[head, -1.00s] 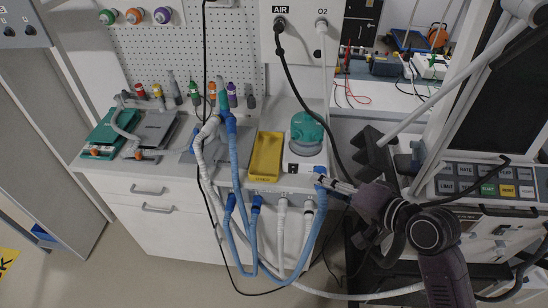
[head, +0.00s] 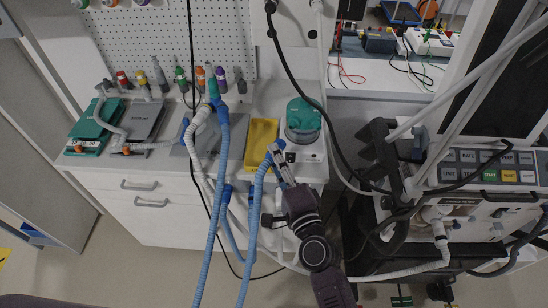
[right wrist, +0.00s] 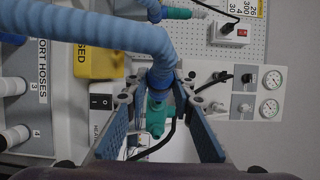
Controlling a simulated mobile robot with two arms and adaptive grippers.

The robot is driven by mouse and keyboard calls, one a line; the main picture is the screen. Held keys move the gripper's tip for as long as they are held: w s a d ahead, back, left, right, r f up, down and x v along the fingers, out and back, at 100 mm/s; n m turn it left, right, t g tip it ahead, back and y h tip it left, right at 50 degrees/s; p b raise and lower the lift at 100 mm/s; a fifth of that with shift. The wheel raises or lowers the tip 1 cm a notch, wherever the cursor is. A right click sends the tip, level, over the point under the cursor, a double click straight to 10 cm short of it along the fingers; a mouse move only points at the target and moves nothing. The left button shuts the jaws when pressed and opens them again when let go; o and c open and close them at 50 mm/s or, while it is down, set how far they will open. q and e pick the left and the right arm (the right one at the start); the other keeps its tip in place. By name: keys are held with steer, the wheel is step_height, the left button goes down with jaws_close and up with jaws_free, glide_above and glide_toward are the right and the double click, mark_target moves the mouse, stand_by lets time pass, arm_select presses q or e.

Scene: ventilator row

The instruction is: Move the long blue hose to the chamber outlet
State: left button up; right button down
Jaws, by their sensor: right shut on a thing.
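My right gripper (head: 279,160) is shut on the cuffed end of a blue corrugated hose (head: 256,190), just left of and in front of the humidifier chamber. The hose hangs down out of the bottom of the head view. In the right wrist view the blue cuff (right wrist: 160,77) sits between the finger pads, and the hose arches off to the left. The chamber (head: 303,115) has a teal top and stands on a white base. A teal fitting (right wrist: 155,118) shows beyond the cuff in the wrist view; I cannot tell whether they touch. My left gripper is not in view.
A yellow tray (head: 262,133) lies left of the chamber. Another blue hose run (head: 212,210) hangs from the teal connector (head: 214,88). A black cable (head: 310,110) passes close to the chamber. The ventilator panel (head: 487,167) stands at the right.

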mark_target(285, 143)
steer(key=shift+w+d, duration=0.3)
steer(key=shift+w, duration=0.25)
steer(key=shift+w+d, duration=0.15)
steer(key=shift+w, duration=0.15)
steer(key=shift+w+d+b, duration=0.25)
steer(key=shift+w+d, duration=0.1)
steer(key=shift+w, duration=0.45)
steer(key=shift+w+d+b, duration=0.2)
steer(key=shift+w+d, duration=0.1)
steer(key=shift+w, duration=0.45)
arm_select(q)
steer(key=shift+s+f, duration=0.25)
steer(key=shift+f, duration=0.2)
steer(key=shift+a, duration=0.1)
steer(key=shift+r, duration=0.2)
arm_select(e)
steer(key=shift+w+r, duration=0.1)
steer(key=shift+w, duration=0.05)
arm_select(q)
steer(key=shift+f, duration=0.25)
arm_select(e)
steer(key=shift+w+d, duration=0.3)
steer(key=shift+w, duration=0.25)
steer(key=shift+w+d, duration=0.25)
steer(key=shift+w, duration=0.3)
